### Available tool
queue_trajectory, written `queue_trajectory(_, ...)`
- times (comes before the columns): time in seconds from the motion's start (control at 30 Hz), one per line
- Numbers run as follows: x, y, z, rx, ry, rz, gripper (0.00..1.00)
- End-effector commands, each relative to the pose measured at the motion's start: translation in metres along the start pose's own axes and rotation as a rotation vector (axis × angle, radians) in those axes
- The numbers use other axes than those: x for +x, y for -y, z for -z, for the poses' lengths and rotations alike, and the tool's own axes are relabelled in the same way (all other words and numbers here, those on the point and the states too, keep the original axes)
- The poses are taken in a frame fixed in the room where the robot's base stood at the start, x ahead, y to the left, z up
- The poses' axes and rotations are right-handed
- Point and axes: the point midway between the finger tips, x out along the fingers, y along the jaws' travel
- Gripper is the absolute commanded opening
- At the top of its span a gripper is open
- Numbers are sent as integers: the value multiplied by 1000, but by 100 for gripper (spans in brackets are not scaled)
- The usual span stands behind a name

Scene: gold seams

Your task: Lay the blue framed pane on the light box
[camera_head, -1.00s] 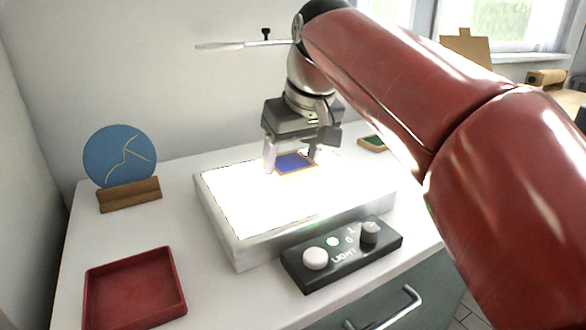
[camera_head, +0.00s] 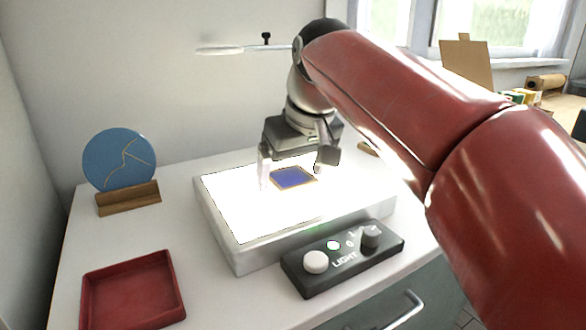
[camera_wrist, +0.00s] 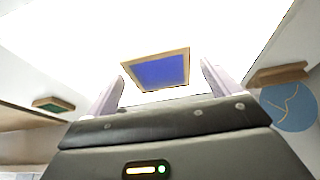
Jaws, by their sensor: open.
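The blue framed pane (camera_head: 293,178), with a thin wooden frame, lies flat on the glowing white top of the light box (camera_head: 235,213), toward its back right. It also shows in the wrist view (camera_wrist: 160,71), between and beyond my fingertips. My gripper (camera_head: 291,172) is open above the light box, its fingers apart on either side of the pane and not touching it as far as I can see. In the wrist view my gripper (camera_wrist: 163,80) has clear gaps between each finger and the frame.
A black control panel (camera_head: 340,262) marked LIGHT sits in front of the light box. A red tray (camera_head: 133,290) lies front left. A blue disc with gold seams (camera_head: 119,160) stands in a wooden holder (camera_head: 128,198) at left. A green framed piece (camera_wrist: 53,104) lies beside the box.

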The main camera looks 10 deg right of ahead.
Motion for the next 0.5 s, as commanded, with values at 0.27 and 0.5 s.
queue_trajectory(0.27,-37,0,2,0,-4,-1,88)
queue_trajectory(0.5,-89,0,3,0,-3,-1,88)
